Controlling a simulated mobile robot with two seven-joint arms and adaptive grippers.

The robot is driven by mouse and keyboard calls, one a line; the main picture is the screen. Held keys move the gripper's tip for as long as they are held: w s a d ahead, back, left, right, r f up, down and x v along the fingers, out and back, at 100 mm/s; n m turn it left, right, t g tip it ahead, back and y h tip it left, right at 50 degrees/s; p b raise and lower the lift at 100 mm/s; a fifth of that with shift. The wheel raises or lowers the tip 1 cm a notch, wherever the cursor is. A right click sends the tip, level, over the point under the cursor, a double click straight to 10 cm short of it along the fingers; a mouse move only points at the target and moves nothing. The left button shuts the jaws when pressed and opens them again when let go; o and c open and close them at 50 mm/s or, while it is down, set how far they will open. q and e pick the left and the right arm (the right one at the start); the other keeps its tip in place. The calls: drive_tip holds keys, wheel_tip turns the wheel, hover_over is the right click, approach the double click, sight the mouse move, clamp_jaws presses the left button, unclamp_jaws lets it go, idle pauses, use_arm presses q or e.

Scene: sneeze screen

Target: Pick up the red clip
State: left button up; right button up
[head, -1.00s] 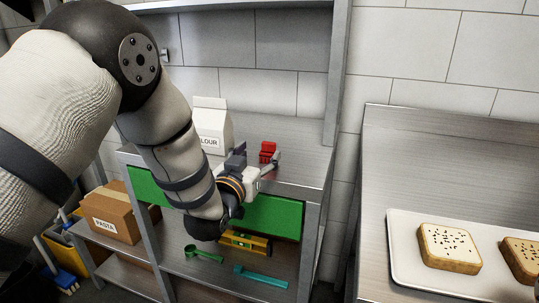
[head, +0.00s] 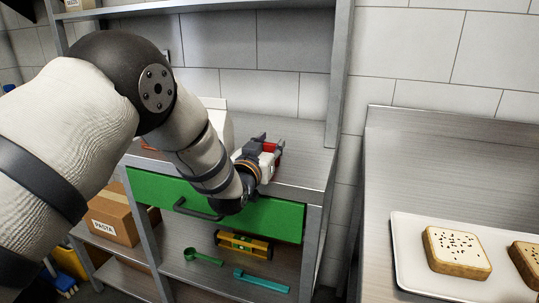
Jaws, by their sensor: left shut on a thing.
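The red clip (head: 269,147) is at the right part of the metal shelf top (head: 305,160), in the middle of the head view. My left gripper (head: 269,143) is over the shelf top and shut on the red clip. The gripper's body and fingers hide most of the clip, so only small red parts show. I cannot tell whether the clip still touches the shelf top. My right gripper is not in view.
A green drawer (head: 262,217) with a dark handle lies under the shelf top. Below it are a yellow level (head: 245,244), a green scoop (head: 203,257) and a teal tool (head: 262,281). A white tray (head: 405,265) with bread (head: 455,250) is at right. A box (head: 120,215) stands at left.

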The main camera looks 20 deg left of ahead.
sight(269, 143)
use_arm(q)
wheel_tip(269, 143, up, 4)
drive_tip(key=shift+f, duration=0.2)
drive_tip(key=s+a+r+p, duration=0.3)
drive_tip(key=s+a+r, duration=0.6)
drive_tip(key=s, duration=0.1)
drive_tip(key=shift+s+a+r, duration=0.15)
drive_tip(key=shift+s+a, duration=0.05)
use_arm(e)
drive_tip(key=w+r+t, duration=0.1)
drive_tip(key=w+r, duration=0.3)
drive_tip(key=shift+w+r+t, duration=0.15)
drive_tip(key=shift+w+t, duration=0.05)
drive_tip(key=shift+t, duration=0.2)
use_arm(q)
drive_tip(key=shift+a, duration=0.1)
